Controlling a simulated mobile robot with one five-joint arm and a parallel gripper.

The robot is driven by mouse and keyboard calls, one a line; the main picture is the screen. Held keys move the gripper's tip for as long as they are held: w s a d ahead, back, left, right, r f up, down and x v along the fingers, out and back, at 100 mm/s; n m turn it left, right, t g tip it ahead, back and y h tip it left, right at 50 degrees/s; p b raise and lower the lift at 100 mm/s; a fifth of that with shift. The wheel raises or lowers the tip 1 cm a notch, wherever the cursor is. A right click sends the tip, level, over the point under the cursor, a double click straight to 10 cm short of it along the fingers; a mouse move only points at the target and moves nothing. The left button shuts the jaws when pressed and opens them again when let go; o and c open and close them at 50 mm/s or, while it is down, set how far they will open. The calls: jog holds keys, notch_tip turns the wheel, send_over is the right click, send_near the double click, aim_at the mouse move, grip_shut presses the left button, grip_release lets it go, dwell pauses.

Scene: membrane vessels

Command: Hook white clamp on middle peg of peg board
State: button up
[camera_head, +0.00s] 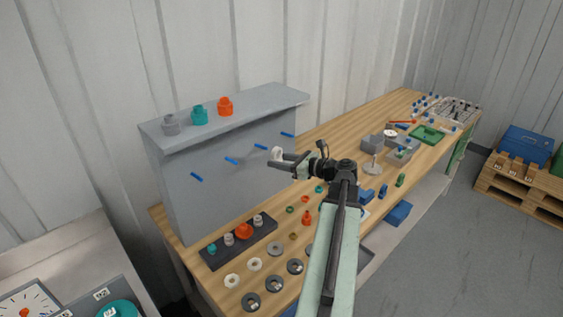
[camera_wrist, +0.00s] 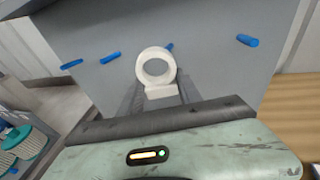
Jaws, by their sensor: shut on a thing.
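The white clamp (camera_wrist: 158,91), a ring on a small block, is held by its block between the jaws of my gripper (camera_wrist: 155,97), with the ring standing up. In the head view the clamp (camera_head: 277,153) shows small at the tip of my gripper (camera_head: 282,160). The grey peg board (camera_head: 215,195) has several blue pegs in a slanting row. The third peg from the left (camera_wrist: 170,46) shows just above the ring's upper right edge in the wrist view. The same peg (camera_head: 260,146) is left of the clamp in the head view. I cannot tell whether ring and peg touch.
The other pegs stick out at the left (camera_wrist: 110,57) and right (camera_wrist: 247,40). Grey, teal and orange (camera_head: 225,106) pieces stand on the board's top shelf. A black rack (camera_head: 215,257) and loose rings lie on the wooden bench below.

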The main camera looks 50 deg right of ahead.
jog(key=shift+w+d+f+b, duration=0.15)
jog(key=shift+w+f+b, duration=0.1)
jog(key=shift+w, duration=1.05)
jog(key=shift+w+d+f+b, duration=0.2)
jog(key=shift+w+f+b, duration=0.05)
jog(key=shift+w, duration=1.1)
jog(key=shift+w+d+f+b, duration=0.15)
jog(key=shift+w+f+b, duration=0.1)
jog(key=shift+w, duration=1.05)
jog(key=o, duration=1.5)
jog(key=shift+c, duration=0.2)
jog(key=shift+s, duration=0.1)
jog(key=p+v, duration=0.1)
jog(key=v, duration=0.6)
jog(key=shift+s, duration=0.4)
